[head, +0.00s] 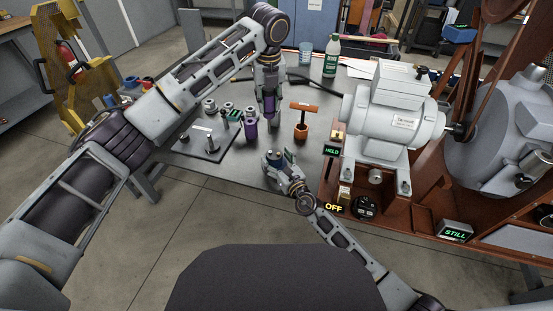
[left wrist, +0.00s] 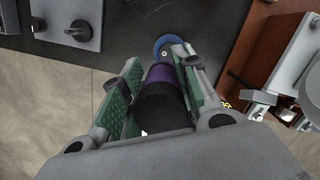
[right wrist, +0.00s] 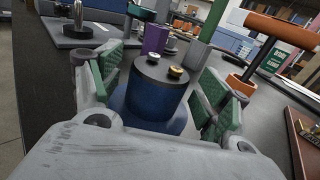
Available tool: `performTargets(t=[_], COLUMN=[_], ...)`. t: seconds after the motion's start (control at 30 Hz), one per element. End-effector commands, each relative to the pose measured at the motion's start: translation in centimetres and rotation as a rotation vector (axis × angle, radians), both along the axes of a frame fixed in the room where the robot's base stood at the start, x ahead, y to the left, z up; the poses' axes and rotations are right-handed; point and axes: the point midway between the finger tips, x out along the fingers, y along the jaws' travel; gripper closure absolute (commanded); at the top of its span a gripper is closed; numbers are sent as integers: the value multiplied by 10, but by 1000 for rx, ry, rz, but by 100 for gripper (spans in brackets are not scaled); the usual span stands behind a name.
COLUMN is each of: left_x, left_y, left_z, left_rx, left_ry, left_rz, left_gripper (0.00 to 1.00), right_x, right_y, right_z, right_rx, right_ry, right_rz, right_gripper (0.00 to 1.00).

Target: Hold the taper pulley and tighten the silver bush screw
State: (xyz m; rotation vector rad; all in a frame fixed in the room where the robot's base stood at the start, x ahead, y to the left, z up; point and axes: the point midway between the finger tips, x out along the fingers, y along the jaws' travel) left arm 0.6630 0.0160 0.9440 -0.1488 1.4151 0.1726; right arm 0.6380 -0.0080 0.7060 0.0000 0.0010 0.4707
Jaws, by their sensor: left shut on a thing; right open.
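The taper pulley (right wrist: 150,92) is a dark blue stepped cylinder in the right wrist view, standing upright on the table. Its top carries a silver screw (right wrist: 153,56) and a brass screw (right wrist: 178,73). My right gripper (right wrist: 160,80) is open, its green pads on either side of the pulley with gaps. In the head view this gripper (head: 278,160) is low over the table. My left gripper (head: 269,110) is higher up and shut on a black and purple tool (left wrist: 162,97), probably a driver. The left wrist view shows the pulley's blue rim (left wrist: 168,44) beyond the tool; the tool's tip is hidden.
An orange T-handled tool (head: 302,115) stands right of the grippers. A purple item (head: 250,130) stands to the left, beside a dark plate (head: 212,140) with pegs. The motor (head: 390,115) and roaster fill the right; panels read HELD, OFF and STILL.

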Motion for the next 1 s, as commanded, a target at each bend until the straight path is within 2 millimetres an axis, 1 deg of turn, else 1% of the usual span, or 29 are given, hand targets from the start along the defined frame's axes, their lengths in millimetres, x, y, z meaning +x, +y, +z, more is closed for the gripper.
performTargets(t=[0.83, 0.87, 1.0], left_x=[0, 0, 0], left_y=[0, 0, 0], left_z=[5, 5, 5], left_rx=[0, 0, 0], left_ry=[0, 0, 0], left_rz=[0, 0, 0], left_gripper=[100, 100, 100], right_x=[0, 0, 0], right_y=[0, 0, 0], right_z=[5, 5, 5], right_rx=[0, 0, 0], right_ry=[0, 0, 0], right_rz=[0, 0, 0], right_gripper=[24, 25, 43])
